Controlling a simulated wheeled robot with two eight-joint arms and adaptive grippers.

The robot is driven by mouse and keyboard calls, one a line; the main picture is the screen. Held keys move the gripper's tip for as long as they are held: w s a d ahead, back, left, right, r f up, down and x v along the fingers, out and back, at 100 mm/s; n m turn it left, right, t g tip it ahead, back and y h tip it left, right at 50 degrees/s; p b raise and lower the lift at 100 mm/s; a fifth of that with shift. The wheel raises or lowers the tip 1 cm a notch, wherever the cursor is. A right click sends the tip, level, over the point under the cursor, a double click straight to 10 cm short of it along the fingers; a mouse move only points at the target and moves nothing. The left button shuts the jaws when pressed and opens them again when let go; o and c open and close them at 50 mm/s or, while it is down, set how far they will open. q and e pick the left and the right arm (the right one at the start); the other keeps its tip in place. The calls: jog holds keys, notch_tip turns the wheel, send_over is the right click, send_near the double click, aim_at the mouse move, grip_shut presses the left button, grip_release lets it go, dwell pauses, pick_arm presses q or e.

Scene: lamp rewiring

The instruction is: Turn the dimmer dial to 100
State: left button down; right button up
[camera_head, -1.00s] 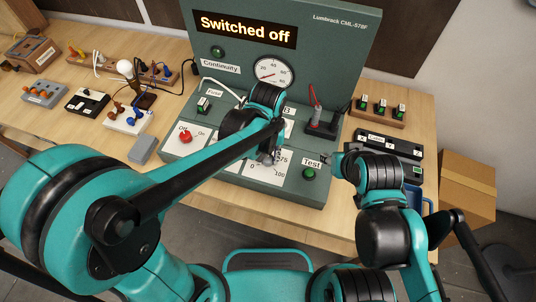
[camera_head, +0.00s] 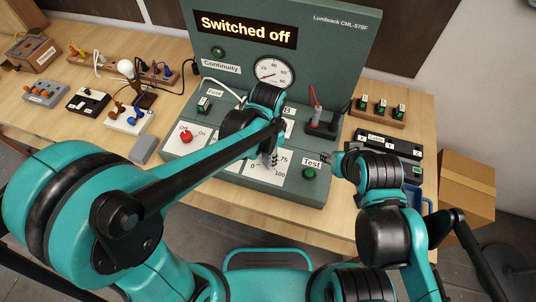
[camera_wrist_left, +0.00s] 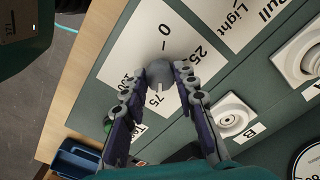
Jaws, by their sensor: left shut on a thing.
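The dimmer dial (camera_wrist_left: 160,73) is a small grey knob on a white plate (camera_wrist_left: 150,38) marked 0, 25, 75 and 100. My left gripper (camera_wrist_left: 168,75) is shut on the dial, with a finger on either side. The display (camera_head: 245,28) reads "Switched off". My right gripper (camera_head: 335,163) hangs near the green Test button (camera_head: 309,173), apart from the dial; its fingers are too small to judge.
The green console panel (camera_head: 335,60) stands behind, with a round gauge (camera_head: 273,71). A black holder (camera_head: 322,130) with a red lead stands at right. Several small parts lie on the table's left side.

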pick_arm(q)
jog(key=m, duration=1.3)
jog(key=shift+m, duration=0.3)
dwell(0.4)
jog(key=c, duration=1.2)
grip_release()
notch_tip(320, 180, up, 12)
